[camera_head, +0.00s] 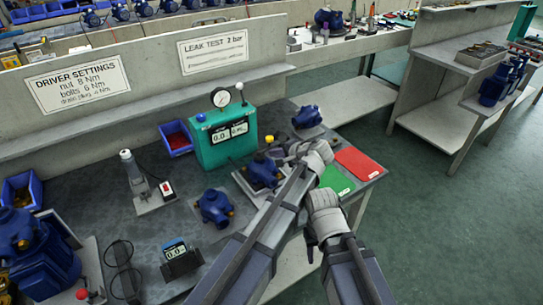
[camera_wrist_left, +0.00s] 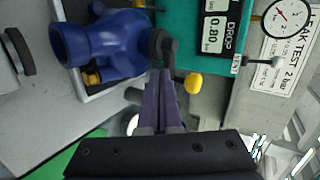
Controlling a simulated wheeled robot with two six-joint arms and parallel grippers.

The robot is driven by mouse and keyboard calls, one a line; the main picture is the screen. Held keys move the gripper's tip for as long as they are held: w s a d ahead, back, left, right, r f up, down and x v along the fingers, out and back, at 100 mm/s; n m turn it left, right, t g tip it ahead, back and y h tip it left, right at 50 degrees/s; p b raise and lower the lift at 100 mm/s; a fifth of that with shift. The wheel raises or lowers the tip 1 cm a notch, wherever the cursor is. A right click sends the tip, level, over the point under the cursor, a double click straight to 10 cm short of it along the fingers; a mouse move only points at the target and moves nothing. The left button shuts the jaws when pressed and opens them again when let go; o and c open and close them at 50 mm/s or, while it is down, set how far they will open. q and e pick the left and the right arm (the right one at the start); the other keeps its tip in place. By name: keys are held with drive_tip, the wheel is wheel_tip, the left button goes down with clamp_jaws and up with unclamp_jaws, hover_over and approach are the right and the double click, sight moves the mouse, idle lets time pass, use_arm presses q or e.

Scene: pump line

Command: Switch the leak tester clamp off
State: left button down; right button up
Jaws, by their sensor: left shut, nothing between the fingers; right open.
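The leak tester (camera_head: 225,138) is a teal box with a dial gauge and digital displays; it also shows in the left wrist view (camera_wrist_left: 185,25). A lever with a pale ball end (camera_wrist_left: 278,62) sticks out beside the tester's display. A blue pump (camera_head: 262,171) sits in the fixture in front of the tester; the pump also shows in the wrist view (camera_wrist_left: 118,45). A yellow knob (camera_wrist_left: 193,83) is close beside my left fingertips. My left gripper (camera_wrist_left: 160,78) is shut and empty, by the black elbow. My right gripper (camera_head: 322,200) is open, its fingertips unclear.
A green mat (camera_head: 336,179) and a red mat (camera_head: 357,163) lie right of the fixture. Blue pumps stand on the bench at front (camera_head: 214,207) and behind (camera_head: 306,117). A driver on a stand (camera_head: 135,175) is at left. A low wall with signs runs behind.

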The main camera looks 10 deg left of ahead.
use_arm(q)
drive_tip(key=shift+w+a, duration=0.35)
use_arm(e)
drive_tip(key=shift+w+a, duration=0.15)
drive_tip(key=shift+a, duration=0.3)
use_arm(q)
drive_tip(key=shift+a, duration=0.1)
